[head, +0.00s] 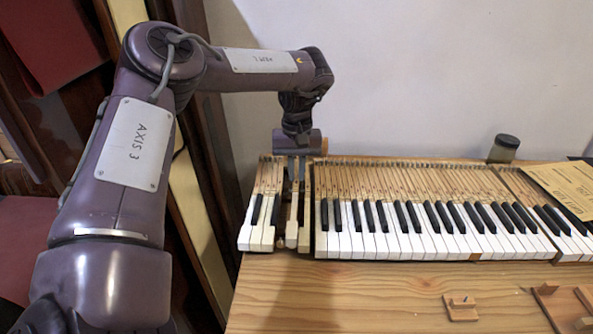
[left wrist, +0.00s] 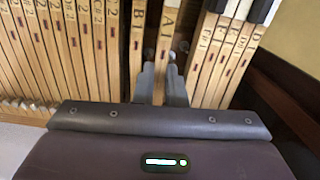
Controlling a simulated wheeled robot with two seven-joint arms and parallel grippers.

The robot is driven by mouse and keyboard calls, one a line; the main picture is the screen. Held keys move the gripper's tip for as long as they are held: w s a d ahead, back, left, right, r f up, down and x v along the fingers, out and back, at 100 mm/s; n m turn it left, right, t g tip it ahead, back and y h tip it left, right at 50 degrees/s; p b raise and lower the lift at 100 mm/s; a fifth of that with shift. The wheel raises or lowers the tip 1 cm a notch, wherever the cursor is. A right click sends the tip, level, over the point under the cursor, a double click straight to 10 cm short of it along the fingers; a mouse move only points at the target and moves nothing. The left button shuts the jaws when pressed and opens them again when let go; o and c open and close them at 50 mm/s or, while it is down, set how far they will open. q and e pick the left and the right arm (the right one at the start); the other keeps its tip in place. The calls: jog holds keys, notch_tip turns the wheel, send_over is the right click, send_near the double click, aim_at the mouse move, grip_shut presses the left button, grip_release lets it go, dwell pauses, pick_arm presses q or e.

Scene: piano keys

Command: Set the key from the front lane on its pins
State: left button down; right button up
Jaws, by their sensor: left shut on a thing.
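My left gripper (head: 298,168) is shut on a narrow wooden key with a white front (head: 292,228), over the gap near the left end of the keyboard. In the left wrist view the two grey fingers (left wrist: 161,85) stand on either side of this key, marked A1 (left wrist: 169,40). Its long axis runs roughly parallel to its neighbours, with open space on both sides. The key marked B1 (left wrist: 137,40) stands beside it. The fingers hide part of the key, and I cannot tell whether it touches its pins. My right gripper is not in view.
Seated keys stand left of the gap (head: 257,215) and in a long row to the right (head: 420,230). A small wooden block (head: 460,306) sits in front; the bench front (head: 340,295) is mostly clear.

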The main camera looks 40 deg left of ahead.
pick_arm(q)
jog(key=shift+f, duration=0.2)
dwell(0.3)
jog(key=c, duration=1.8)
grip_release()
jog(key=shift+r+p, duration=0.45)
jog(key=shift+r, duration=0.65)
jog(key=shift+o, duration=0.3)
